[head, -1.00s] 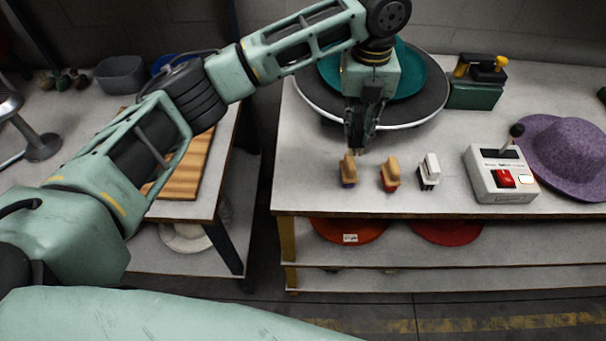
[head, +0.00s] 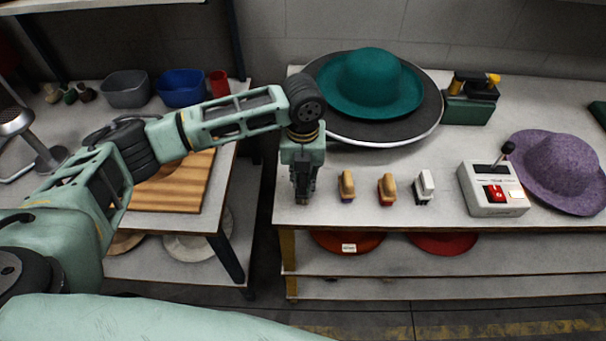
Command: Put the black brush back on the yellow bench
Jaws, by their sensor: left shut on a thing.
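My left gripper (head: 302,198) points down at the front left corner of the yellow-legged bench (head: 320,218), left of a row of small brushes. It is shut on a dark thing, likely the black brush, mostly hidden between the dark fingers. I cannot tell whether that thing touches the bench top. To the right stand a tan brush with purple bristles (head: 347,185), a tan brush with red bristles (head: 387,188) and a white brush with black bristles (head: 424,186). My right gripper is out of view.
Behind my gripper is a teal hat (head: 372,85) on a dark round disc (head: 428,115). A white control box (head: 492,190) with a red switch and a purple hat (head: 560,170) stand at the right. A gap separates the left table with a wooden board (head: 180,184).

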